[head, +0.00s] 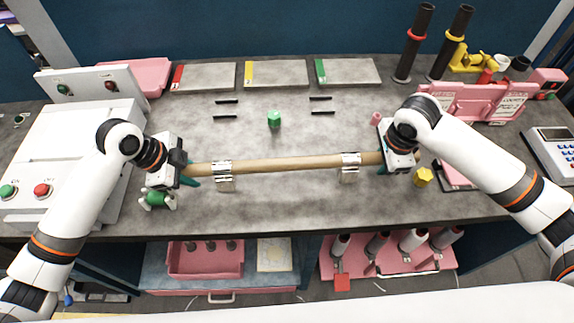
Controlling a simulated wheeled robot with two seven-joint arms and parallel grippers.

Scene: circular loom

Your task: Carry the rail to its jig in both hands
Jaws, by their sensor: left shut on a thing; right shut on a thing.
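The rail (285,164) is a long tan rod lying nearly level across the picture, its right end slightly higher. My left gripper (187,172) is shut on its left end. My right gripper (383,161) is shut on its right end. Two silver brackets, one at the left (223,177) and one at the right (350,170), show at the rail. I cannot tell whether they are the jig under it or parts fixed to it, nor whether the rail touches the table. The gripped ends are partly hidden by the grippers.
The grey table (270,210) is clear in front of the rail. Behind it are a green piece (274,119) and several dark bars. A yellow piece (422,177) lies near my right gripper, a green spool (156,199) near my left. A white machine (70,150) fills the left.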

